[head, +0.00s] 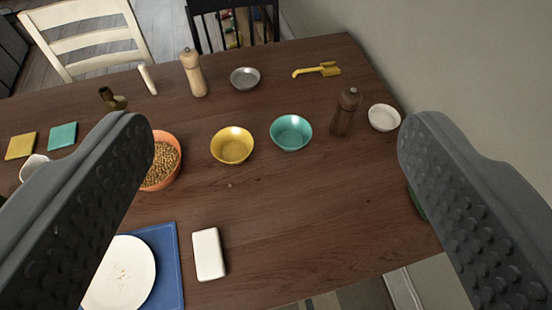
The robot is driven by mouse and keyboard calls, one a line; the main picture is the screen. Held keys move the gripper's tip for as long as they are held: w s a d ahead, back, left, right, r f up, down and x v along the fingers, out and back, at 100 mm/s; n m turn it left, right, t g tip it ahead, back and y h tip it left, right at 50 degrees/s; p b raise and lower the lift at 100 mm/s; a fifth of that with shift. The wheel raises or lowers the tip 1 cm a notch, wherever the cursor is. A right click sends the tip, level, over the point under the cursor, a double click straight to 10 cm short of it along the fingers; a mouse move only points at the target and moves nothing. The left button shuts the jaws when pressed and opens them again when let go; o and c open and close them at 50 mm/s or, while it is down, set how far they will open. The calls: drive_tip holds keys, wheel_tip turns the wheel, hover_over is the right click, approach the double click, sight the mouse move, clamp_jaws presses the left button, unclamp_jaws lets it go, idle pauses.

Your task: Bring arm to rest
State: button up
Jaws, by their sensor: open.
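My gripper (270,140) is open, with its two dark grey, studded fingers wide apart at the left and right of the head view. Nothing is between the fingers. The gripper appears to be above a dark brown wooden table (270,215). The left finger hides part of the table's left side and part of an orange bowl (174,176) of brown grains. The right finger covers the table's right front corner and part of a green thing (417,203).
On the table are a yellow bowl (232,146), teal bowl (291,132), pale mill (193,73), dark mill (345,112), metal dish (245,78), white dish (383,118), yellow utensil (318,70), white block (208,254) and plate (122,272). Chairs (85,42) stand behind. A wall (450,60) is right.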

drive_tip(key=shift+t, duration=0.7)
drive_tip(key=s+r, duration=0.1)
drive_tip(key=r, duration=0.1)
drive_tip(key=s+d+r, duration=0.1)
drive_tip(key=s+r, duration=0.1)
drive_tip(key=shift+s+d+r, duration=0.1)
drive_tip(key=shift+s, duration=0.05)
drive_tip(key=shift+r, duration=0.15)
drive_tip(key=shift+r+p, duration=0.8)
drive_tip(key=shift+p, duration=0.15)
